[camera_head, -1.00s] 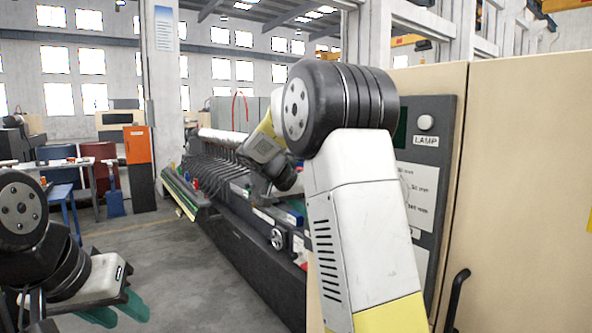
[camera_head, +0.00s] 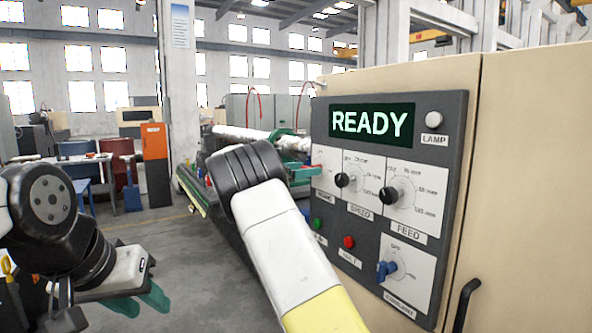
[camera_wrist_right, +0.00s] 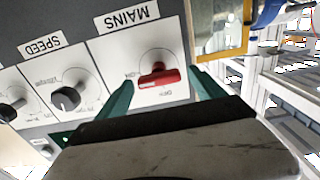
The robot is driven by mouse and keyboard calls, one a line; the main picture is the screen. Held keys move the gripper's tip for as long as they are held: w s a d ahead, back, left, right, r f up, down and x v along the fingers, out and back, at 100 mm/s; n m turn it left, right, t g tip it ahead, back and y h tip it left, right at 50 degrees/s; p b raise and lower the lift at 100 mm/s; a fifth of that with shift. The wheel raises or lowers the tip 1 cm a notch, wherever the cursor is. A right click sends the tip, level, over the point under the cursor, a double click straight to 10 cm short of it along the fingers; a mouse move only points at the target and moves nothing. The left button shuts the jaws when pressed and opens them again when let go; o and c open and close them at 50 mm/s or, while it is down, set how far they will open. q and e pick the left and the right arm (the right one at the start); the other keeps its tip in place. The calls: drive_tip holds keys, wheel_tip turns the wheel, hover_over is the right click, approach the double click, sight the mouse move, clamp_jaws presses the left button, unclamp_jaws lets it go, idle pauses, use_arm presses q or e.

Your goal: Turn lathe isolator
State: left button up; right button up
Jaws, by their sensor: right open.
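The lathe isolator is a red handle (camera_wrist_right: 158,76) on a white plate under an upside-down MAINS label in the right wrist view. The handle lies roughly level across the picture. My right gripper (camera_wrist_right: 163,94) is open, its green fingers on either side of the handle; I cannot tell whether they touch it. In the head view my right gripper (camera_head: 303,158) is at the left edge of the grey control panel (camera_head: 380,225), and the red handle is hidden there. My left gripper (camera_head: 140,302) is open and empty at lower left, away from the lathe.
The panel display (camera_head: 372,123) reads READY. A speed knob (camera_head: 343,180), a feed knob (camera_head: 391,195), a blue coolant switch (camera_head: 386,270) and a red button (camera_head: 348,242) are close by. The beige cabinet (camera_head: 530,190) fills the right side. Floor at left is open.

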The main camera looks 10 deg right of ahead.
drive_tip(key=shift+x, duration=0.8)
drive_tip(key=c, duration=1.4)
drive_tip(key=shift+o, duration=0.2)
